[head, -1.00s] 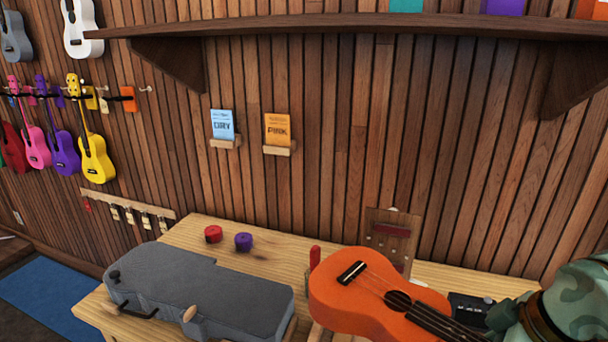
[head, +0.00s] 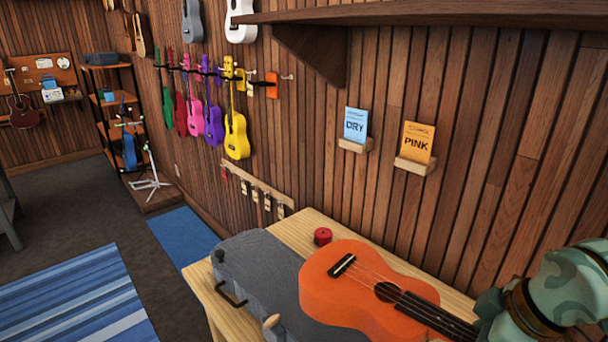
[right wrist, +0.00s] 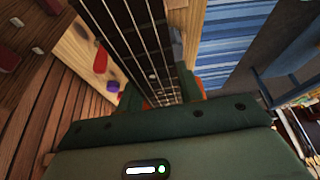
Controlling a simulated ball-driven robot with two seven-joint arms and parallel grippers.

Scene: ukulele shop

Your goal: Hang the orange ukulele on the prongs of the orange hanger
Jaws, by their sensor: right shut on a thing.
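The orange ukulele (head: 345,298) is held above the workbench, its body toward the left and its neck toward the right. My right gripper (head: 488,308) is shut on its neck at the lower right. In the right wrist view the fretted neck (right wrist: 132,45) runs between the fingers of my right gripper (right wrist: 160,98). The orange hanger (head: 272,86) is on the wood wall, right of the yellow ukulele (head: 236,136), with a pale prong sticking out and nothing hanging on it. The left gripper is not in view.
A grey case (head: 250,262) lies on the workbench (head: 208,292), partly behind the ukulele. A red tin (head: 322,236) stands near. A shelf (head: 470,20) juts out above. Several ukuleles hang on the wall. Open floor (head: 75,205) and a striped rug (head: 85,300) lie left.

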